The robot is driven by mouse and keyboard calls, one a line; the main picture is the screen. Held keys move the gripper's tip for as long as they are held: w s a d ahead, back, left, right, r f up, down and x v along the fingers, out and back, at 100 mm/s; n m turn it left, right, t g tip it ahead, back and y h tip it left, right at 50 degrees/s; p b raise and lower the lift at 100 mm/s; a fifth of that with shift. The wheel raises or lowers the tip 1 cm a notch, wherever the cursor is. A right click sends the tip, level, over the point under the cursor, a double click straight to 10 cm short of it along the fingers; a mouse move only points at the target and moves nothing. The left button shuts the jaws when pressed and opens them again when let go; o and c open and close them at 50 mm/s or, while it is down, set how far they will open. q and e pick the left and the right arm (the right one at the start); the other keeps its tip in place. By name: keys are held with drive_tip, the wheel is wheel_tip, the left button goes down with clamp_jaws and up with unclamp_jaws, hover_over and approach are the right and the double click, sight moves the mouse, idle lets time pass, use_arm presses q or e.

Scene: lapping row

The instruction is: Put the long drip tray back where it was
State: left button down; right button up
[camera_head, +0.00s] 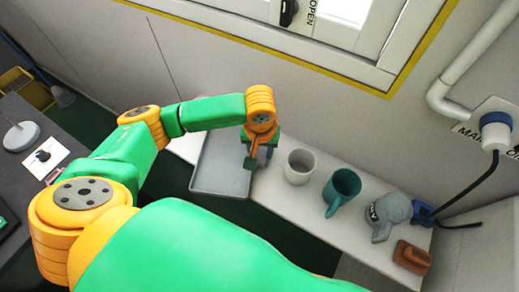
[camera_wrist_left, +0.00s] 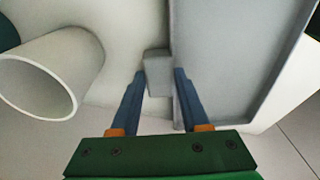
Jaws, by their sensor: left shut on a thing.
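The long drip tray (camera_head: 222,170) is a shallow grey tray with a raised rim, at the left part of the white shelf in the head view. Its near end reaches to about the shelf's front edge. I cannot tell whether it rests on the shelf or is held just above it. My left gripper (camera_head: 256,152) is at the tray's right side. In the left wrist view its blue fingers (camera_wrist_left: 160,78) are on both sides of a small grey block (camera_wrist_left: 158,68) on the edge of the tray (camera_wrist_left: 222,65). My right gripper is out of view.
A white mug (camera_head: 299,168) stands close to the right of the gripper. A teal mug (camera_head: 341,190), a grey jug (camera_head: 385,214) and a brown block (camera_head: 411,257) stand farther right along the shelf (camera_head: 325,225). The wall and window frame rise behind.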

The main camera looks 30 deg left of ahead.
use_arm(q)
drive_tip(key=shift+s+d, duration=0.1)
drive_tip(key=c, duration=0.8)
unclamp_jaws()
drive_tip(key=shift+f, duration=0.1)
drive_tip(key=o, duration=0.4)
drive_tip(key=shift+f, duration=0.1)
